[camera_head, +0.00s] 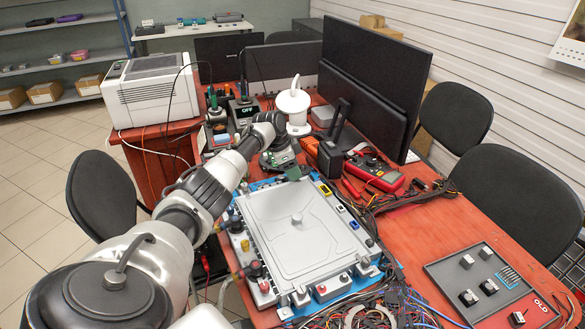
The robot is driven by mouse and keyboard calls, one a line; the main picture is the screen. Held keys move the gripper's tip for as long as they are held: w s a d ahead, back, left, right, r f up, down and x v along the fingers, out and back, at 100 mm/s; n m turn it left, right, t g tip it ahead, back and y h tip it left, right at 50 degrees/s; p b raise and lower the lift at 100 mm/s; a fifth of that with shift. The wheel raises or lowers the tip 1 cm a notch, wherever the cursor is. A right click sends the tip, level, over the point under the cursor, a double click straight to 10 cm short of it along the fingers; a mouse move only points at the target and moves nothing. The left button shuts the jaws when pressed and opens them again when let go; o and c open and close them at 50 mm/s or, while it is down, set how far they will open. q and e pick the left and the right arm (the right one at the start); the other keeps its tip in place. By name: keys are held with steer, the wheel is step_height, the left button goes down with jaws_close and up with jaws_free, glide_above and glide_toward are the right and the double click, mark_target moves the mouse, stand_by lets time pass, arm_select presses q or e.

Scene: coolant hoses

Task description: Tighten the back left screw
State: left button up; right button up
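A grey metal unit with a raised lid (297,228) sits on a blue base on the red table. Small coloured parts line its edges. My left arm comes in from the lower left and passes over the unit's left side. My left gripper (282,161) is just beyond the unit's back edge, near its back left corner. The back left screw cannot be made out; my arm and gripper cover much of that corner. My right gripper is not in view.
A white lamp-like stand (293,105) and a black box marked OFF (245,111) stand behind the gripper. A red multimeter (374,171) and monitors (372,75) are at the back right. Loose cables lie along the unit's right and front. A grey tray (450,272) is at right.

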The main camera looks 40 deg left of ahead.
arm_select(q)
steer(key=shift+r, duration=0.1)
steer(key=v, duration=1)
steer(key=shift+r, duration=0.25)
steer(key=shift+s+a, duration=0.1)
steer(key=shift+a, duration=0.05)
